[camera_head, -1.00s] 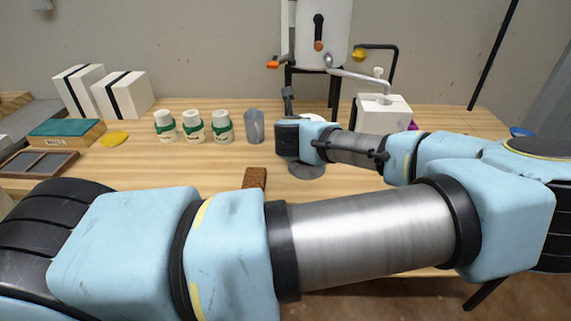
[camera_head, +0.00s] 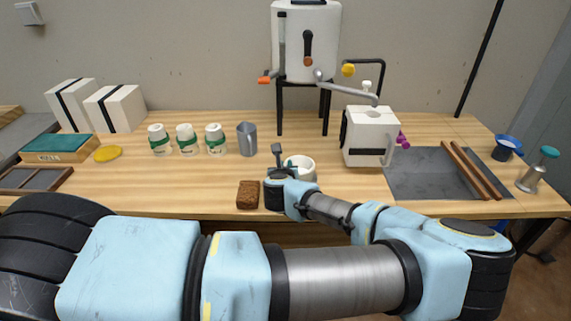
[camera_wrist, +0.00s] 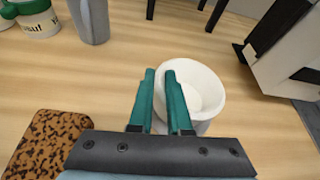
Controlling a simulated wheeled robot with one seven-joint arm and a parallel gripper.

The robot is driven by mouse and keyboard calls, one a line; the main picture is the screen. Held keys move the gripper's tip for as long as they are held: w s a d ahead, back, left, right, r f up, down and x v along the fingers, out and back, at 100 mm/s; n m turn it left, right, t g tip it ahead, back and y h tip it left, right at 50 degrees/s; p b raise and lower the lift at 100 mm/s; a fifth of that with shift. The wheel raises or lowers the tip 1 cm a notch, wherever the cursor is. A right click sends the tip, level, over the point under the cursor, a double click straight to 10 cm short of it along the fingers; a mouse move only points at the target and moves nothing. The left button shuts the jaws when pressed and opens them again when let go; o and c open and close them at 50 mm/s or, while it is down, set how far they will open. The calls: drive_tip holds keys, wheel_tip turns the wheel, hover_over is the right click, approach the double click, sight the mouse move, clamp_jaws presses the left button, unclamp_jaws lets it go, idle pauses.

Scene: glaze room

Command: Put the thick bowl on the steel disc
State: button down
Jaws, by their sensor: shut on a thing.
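The thick bowl (camera_head: 303,167) is white and round with a heavy wall. It is just beyond my gripper (camera_head: 277,163), near the middle of the table. In the wrist view, my gripper (camera_wrist: 160,74) has its two green fingers closed on the near wall of the bowl (camera_wrist: 205,90). The bowl's underside is mostly hidden, so I cannot tell whether it touches the surface below.
A brown speckled block (camera_head: 248,194) lies left of my gripper. A grey pitcher (camera_head: 247,139) and several green-banded jars (camera_head: 186,140) stand behind left. A white boxy device (camera_head: 369,136) stands behind right, beside a dark sheet (camera_head: 415,180) bearing wooden rods (camera_head: 470,170).

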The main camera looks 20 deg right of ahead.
drive_tip(key=shift+f, duration=0.2)
drive_tip(key=c, duration=0.9)
unclamp_jaws()
drive_tip(key=shift+o, duration=0.2)
drive_tip(key=shift+r, duration=0.1)
drive_tip(key=shift+r, duration=0.15)
drive_tip(key=b+v, duration=0.3)
drive_tip(key=v, duration=0.9)
drive_tip(key=shift+s, duration=0.1)
